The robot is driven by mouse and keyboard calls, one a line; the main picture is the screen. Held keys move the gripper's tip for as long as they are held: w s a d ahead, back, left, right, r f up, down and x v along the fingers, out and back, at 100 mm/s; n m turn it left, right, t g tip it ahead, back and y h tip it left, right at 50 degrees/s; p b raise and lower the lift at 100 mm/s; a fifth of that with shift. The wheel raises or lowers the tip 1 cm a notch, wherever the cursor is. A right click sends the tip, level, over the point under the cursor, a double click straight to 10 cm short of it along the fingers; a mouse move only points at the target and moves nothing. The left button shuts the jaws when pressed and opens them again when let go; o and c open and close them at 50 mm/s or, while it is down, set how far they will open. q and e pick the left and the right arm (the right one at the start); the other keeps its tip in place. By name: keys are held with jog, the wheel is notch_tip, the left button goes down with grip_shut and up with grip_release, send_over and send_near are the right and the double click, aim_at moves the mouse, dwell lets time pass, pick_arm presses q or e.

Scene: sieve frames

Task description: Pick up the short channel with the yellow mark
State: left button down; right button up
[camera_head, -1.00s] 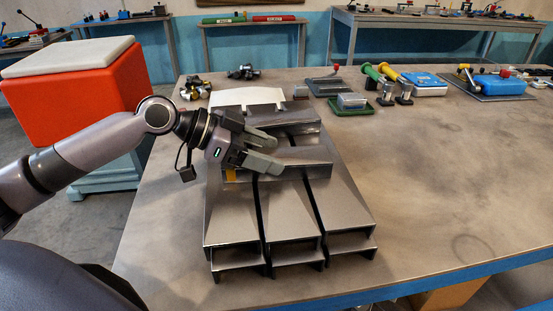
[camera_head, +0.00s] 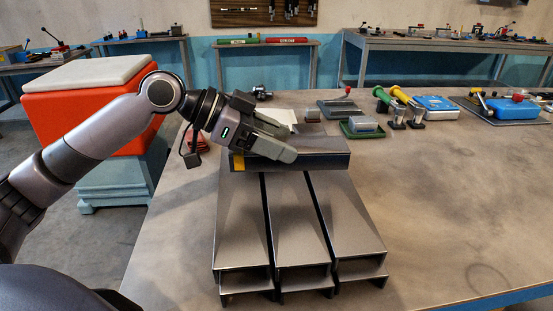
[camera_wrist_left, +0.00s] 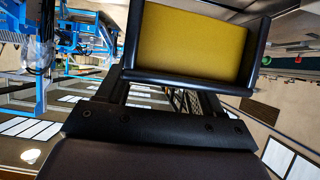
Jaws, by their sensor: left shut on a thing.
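The short dark grey channel (camera_head: 318,161) lies crosswise in the head view, above the far ends of the long channels. Its yellow mark (camera_head: 238,161) is at its left end. My left gripper (camera_head: 286,144) is shut on this channel, with its fingers on the upper side. In the left wrist view the yellow mark (camera_wrist_left: 190,42) fills the channel's end, framed by the dark walls (camera_wrist_left: 178,82). The gripper hides part of the channel's top. My right gripper is in neither view.
Three long grey channels (camera_head: 298,222) lie side by side on the table (camera_head: 440,200) below the held channel. A green tray (camera_head: 362,130), green-yellow handled tools (camera_head: 392,103) and blue boxes (camera_head: 435,104) stand behind right. The table's right side is clear.

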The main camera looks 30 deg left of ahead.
pick_arm(q)
notch_tip(320, 180, up, 12)
jog(key=p, duration=0.1)
jog(key=shift+r, duration=0.2)
